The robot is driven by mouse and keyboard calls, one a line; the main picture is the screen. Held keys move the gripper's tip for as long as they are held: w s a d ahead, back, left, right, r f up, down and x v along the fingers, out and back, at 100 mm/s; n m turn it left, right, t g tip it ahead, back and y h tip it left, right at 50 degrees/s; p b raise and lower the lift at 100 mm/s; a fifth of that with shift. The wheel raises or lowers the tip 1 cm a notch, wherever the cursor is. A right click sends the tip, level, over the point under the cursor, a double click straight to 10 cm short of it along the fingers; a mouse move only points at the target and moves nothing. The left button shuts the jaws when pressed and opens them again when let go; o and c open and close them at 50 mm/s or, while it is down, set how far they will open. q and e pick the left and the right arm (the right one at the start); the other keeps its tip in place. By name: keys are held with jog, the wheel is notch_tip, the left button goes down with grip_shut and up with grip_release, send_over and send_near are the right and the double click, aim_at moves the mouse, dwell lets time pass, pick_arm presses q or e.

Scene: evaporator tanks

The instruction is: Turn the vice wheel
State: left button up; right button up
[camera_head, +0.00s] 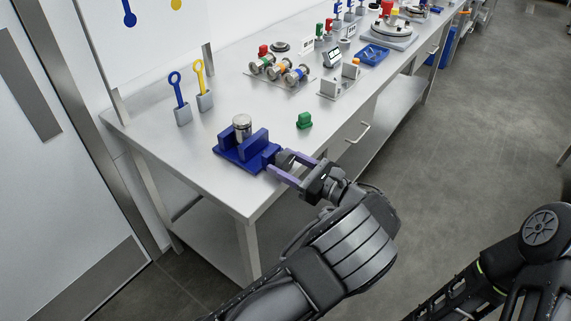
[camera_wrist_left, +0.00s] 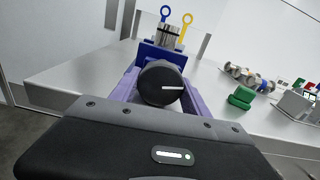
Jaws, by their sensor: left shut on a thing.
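The blue vice (camera_head: 240,151) stands on the near end of the steel bench, with a metal cylinder (camera_head: 242,125) upright between its jaws. Its dark round wheel (camera_head: 284,157) faces my left gripper, and in the left wrist view the wheel (camera_wrist_left: 160,83) carries a white line pointing right. My left gripper (camera_head: 283,166) has its purple fingers on either side of the wheel and is shut on it. The fingers partly cover the wheel's sides. In the left wrist view the blue vice (camera_wrist_left: 150,54) shows behind the wheel. My right gripper is out of view.
A green block (camera_head: 304,120) sits on the bench right of the vice. Blue and yellow ring-handled tools (camera_head: 178,90) stand in holders behind it. Spools (camera_head: 280,68), grey blocks (camera_head: 340,82) and a blue tray (camera_head: 372,54) are farther along. The bench around the vice is mostly clear.

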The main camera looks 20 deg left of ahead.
pick_arm(q)
jog(key=shift+f+n+b, duration=0.25)
jog(key=shift+n+b, duration=0.2)
jog(key=shift+n, duration=0.55)
jog(key=shift+r, duration=0.2)
jog(key=o, duration=1.4)
jog(key=shift+d, duration=0.1)
jog(key=b+v, duration=0.1)
jog(key=v, duration=0.6)
jog(key=shift+d, duration=0.35)
